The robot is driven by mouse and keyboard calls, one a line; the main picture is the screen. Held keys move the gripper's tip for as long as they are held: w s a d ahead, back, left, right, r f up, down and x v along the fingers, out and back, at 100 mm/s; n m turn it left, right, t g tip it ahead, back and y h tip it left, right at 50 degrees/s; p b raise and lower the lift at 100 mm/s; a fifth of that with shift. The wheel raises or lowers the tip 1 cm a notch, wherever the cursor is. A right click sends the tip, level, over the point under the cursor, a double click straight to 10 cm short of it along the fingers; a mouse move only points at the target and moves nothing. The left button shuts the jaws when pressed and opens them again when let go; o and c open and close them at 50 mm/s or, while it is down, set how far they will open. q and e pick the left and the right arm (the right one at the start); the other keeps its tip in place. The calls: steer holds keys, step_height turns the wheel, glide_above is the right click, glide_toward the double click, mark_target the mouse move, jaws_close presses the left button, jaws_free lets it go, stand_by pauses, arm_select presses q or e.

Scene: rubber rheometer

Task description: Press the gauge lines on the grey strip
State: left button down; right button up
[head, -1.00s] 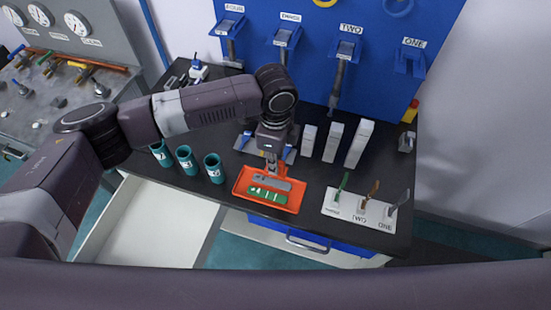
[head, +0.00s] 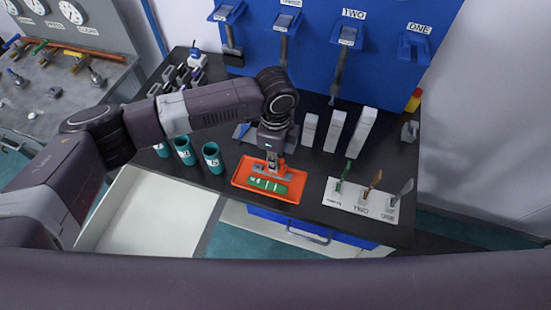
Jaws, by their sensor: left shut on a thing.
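An orange tray (head: 240,179) lies on the black bench top. In it lie the grey strip (head: 260,171), partly hidden by my left gripper, and a green strip (head: 267,185) with white cross lines in front of it. My left gripper (head: 274,163) is over the grey strip, pointing down, shut on a small tool that is mostly hidden. The tool's lower end is at or just above the strip; I cannot tell whether it touches. My right gripper is not in view.
Teal cups (head: 212,158) stand left of the tray. A white labelled holder (head: 361,202) with upright coloured pieces stands to the right. White blocks (head: 334,131) stand behind. A blue panel (head: 385,80) carries hanging tools; its holder ONE (head: 413,47) looks empty. An open drawer (head: 150,215) juts out in front.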

arm_select(q)
steer(key=shift+f, duration=0.5)
stand_by(0.7)
steer(key=shift+s+f, duration=0.1)
steer(key=shift+s, duration=0.05)
stand_by(1.1)
steer(key=shift+f, duration=0.1)
stand_by(0.4)
step_height(320, 180, up, 2)
steer(key=p, duration=0.2)
steer(key=shift+r+p, duration=0.2)
steer(key=shift+p, duration=0.1)
step_height(320, 180, up, 5)
steer(key=p, duration=0.5)
